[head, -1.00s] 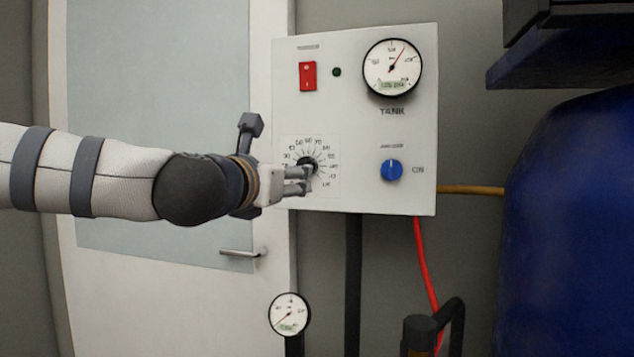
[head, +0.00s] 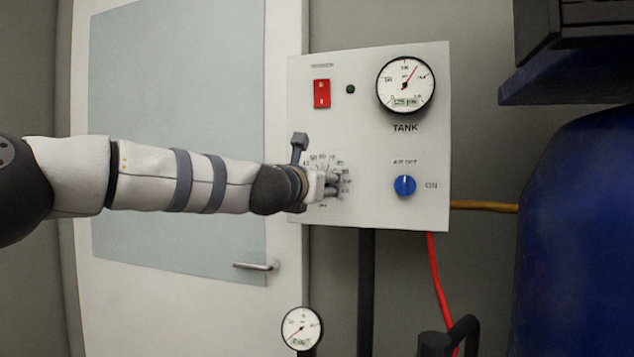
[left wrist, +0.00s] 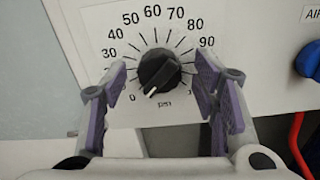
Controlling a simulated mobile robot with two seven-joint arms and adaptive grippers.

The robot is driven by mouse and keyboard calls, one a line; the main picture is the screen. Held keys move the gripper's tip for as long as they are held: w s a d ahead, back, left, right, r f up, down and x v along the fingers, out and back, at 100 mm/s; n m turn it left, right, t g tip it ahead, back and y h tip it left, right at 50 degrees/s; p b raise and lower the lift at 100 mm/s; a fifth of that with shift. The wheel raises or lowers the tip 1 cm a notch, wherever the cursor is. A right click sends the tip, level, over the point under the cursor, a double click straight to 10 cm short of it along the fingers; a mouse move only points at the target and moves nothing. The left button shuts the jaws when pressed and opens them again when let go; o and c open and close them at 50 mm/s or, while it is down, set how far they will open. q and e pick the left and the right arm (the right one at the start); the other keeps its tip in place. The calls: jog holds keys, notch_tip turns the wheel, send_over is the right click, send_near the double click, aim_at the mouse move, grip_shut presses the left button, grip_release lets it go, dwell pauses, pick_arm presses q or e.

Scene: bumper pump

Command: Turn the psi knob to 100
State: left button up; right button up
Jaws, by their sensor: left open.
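The psi knob (left wrist: 158,72) is black and round, on a white panel (head: 375,140). In the left wrist view its white pointer mark points down-left, near the 0 on the printed scale (left wrist: 152,12). The scale reads visibly from 0 up to 90; the 100 mark is hidden behind the right-hand finger. My left gripper (left wrist: 162,70) is open, with one purple-padded finger on each side of the knob and gaps showing between them. In the head view my left gripper (head: 332,186) covers the knob and part of its scale. My right gripper is not in view.
The panel also bears a red switch (head: 321,94), a green light (head: 350,89), a tank gauge (head: 406,85) and a blue knob (head: 404,186). A small gauge (head: 302,328) stands below. A door handle (head: 257,266) is at left; a blue tank (head: 580,230) is at right.

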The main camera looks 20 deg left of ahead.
pick_arm(q)
jog(key=c, duration=1.2)
jog(key=shift+o, duration=0.2)
jog(key=shift+m, duration=0.3)
jog(key=n, duration=2.8)
jog(key=shift+a+f, duration=0.1)
jog(key=shift+f, duration=0.05)
jog(key=shift+m, duration=0.3)
dwell(0.4)
